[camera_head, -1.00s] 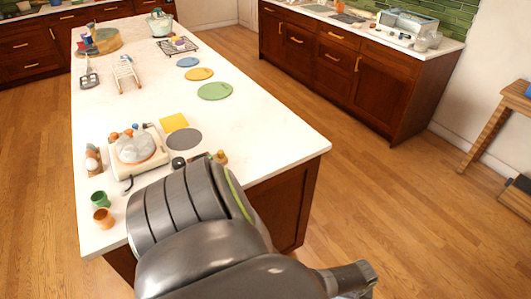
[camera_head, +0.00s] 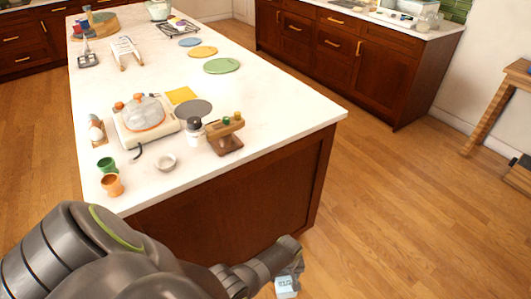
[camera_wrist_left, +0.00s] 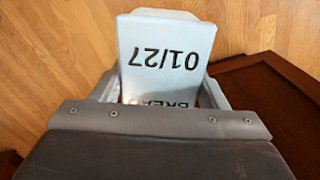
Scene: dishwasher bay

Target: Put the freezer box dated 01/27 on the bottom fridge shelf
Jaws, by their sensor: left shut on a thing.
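The freezer box (camera_wrist_left: 165,55) is pale blue-white. In the left wrist view its label reads "01/27" upside down, with partly hidden letters below. My left gripper (camera_wrist_left: 160,95) is shut on it, one finger on each side. In the head view the box (camera_head: 286,287) shows small at the bottom edge, below my left gripper (camera_head: 291,262), over the wood floor. The box is clear of the island. My right gripper is not in view. No fridge or fridge shelf shows.
A white-topped island (camera_head: 260,125) stands ahead, with a small appliance (camera_head: 144,120), cups, a wooden holder (camera_head: 225,135) and round mats on it. Dark cabinets (camera_head: 335,60) line the back. A wooden table (camera_head: 500,105) stands at right. Open wood floor (camera_head: 400,210) lies between.

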